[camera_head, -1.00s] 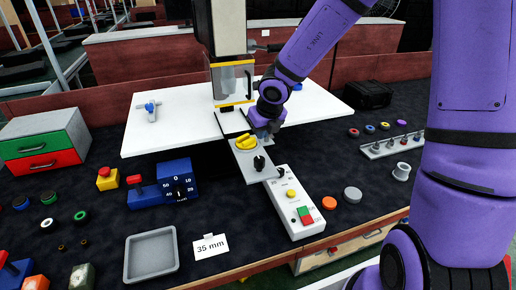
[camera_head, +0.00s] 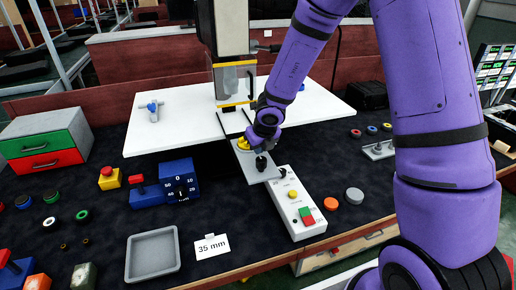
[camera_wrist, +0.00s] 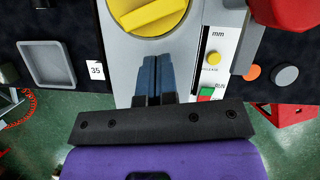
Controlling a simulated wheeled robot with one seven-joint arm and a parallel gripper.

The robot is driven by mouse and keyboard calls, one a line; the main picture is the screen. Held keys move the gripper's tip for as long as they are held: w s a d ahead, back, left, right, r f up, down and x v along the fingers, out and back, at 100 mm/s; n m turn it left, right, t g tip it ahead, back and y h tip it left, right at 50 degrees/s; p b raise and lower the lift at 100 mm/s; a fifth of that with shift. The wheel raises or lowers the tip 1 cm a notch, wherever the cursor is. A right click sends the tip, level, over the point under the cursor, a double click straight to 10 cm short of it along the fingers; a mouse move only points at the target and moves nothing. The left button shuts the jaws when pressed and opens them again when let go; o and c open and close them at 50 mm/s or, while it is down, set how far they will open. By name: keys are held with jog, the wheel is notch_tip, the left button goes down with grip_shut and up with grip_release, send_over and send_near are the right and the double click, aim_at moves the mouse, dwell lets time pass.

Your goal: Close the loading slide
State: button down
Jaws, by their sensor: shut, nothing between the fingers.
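The loading slide (camera_head: 273,175) is a grey plate sticking out toward the front from the white machine table. In the wrist view the slide (camera_wrist: 118,62) fills the middle, with the yellow part (camera_wrist: 148,14) at the top.
A white control box (camera_head: 298,205) with coloured buttons lies at the slide's front right. A blue dial block (camera_head: 177,182), a grey tray (camera_head: 152,256) and a 35 mm card (camera_head: 211,247) are to the left. The machine column with its guard (camera_head: 234,82) stands behind.

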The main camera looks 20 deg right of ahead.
jog(key=shift+w+f, duration=0.1)
jog(key=shift+f, duration=0.25)
jog(key=shift+w, duration=0.15)
jog(key=shift+w, duration=0.35)
jog(key=w, duration=0.8)
jog(key=shift+w, duration=0.1)
